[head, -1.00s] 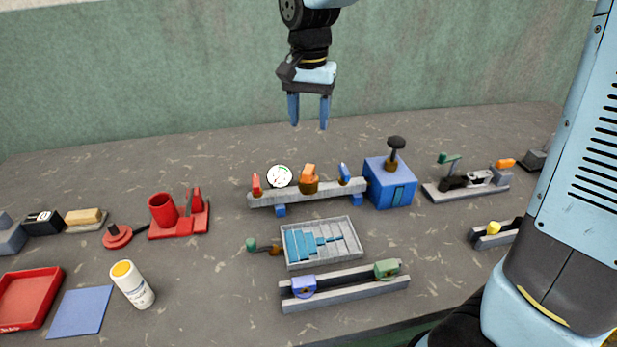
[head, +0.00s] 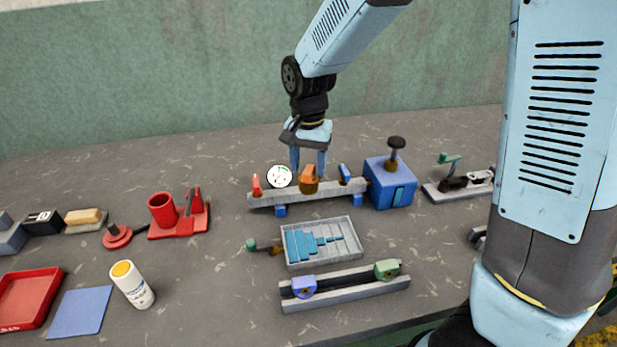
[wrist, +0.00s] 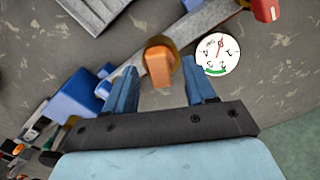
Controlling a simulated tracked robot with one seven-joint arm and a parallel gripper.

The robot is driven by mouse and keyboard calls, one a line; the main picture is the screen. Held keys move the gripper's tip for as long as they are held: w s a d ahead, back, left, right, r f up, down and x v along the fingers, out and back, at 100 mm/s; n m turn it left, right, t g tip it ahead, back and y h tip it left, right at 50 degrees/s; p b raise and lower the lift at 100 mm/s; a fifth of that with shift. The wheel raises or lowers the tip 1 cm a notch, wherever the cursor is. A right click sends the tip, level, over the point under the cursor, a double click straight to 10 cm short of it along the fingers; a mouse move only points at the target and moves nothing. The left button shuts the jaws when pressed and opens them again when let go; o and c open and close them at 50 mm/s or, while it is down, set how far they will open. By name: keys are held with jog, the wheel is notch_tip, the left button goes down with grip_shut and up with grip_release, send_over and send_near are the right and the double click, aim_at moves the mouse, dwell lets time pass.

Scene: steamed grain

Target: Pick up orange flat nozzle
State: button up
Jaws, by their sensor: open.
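The orange flat nozzle (head: 309,174) stands in a brown round base on the grey rail (head: 275,198), between a red nozzle (head: 256,184) and a blue nozzle (head: 344,172). My gripper (head: 308,178) is open and empty, pointing down just behind the orange nozzle in the head view. In the wrist view, the orange nozzle (wrist: 158,68) shows between the two spread fingers (wrist: 163,88), near their tips. I cannot tell whether a finger touches it.
A white round dial (head: 279,176) sits beside the left finger. A blue block with a dark knob (head: 390,183) stands at the rail's right end. A grey tray of blue strips (head: 358,243) lies in front. Bare table lies behind the rail.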

jog(key=shift+f, duration=0.55)
jog(key=shift+c, duration=0.4)
grip_shut()
